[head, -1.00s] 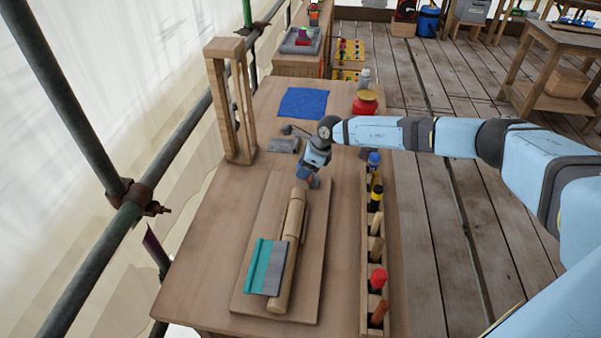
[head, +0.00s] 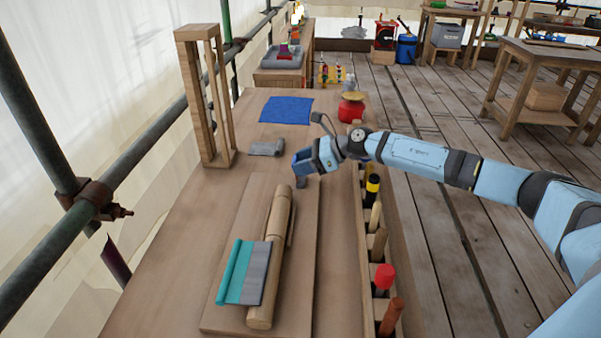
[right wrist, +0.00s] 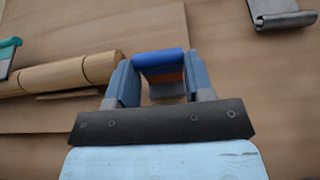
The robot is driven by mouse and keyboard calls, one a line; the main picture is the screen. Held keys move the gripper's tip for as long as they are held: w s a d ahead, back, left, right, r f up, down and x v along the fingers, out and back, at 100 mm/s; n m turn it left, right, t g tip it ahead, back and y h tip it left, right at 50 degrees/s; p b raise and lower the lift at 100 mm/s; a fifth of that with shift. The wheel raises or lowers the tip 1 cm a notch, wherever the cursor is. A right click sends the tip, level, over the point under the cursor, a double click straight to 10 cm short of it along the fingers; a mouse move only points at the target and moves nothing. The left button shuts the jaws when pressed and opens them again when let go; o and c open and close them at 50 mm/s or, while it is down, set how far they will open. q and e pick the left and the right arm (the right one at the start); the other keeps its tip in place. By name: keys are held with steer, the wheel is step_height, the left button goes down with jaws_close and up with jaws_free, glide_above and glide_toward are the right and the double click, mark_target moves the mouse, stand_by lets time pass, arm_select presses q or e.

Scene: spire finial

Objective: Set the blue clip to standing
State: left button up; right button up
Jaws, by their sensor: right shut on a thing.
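The blue clip (right wrist: 160,62) has a blue rounded top, an orange band and a grey lower part. In the right wrist view it sits between the two blue fingers of my right gripper (right wrist: 158,82), which is shut on it. In the head view my right gripper (head: 303,163) is above the bench beyond the board's far end. There the clip is largely hidden or merges with the blue fingers. I cannot tell whether it touches the bench. My left gripper is not in view.
A wooden spindle (head: 279,215) lies on a board (head: 304,270) with a teal-and-grey clip (head: 243,272) across it. A grey clip (head: 267,148), blue cloth (head: 286,110) and upright wooden frame (head: 207,95) stand further back. A tool rack (head: 366,240) lines the right edge.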

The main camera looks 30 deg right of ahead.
stand_by(0.3)
steer(key=o, duration=0.9)
steer(key=v, duration=1.4)
steer(key=shift+f+b, duration=0.15)
steer(key=shift+b, duration=0.2)
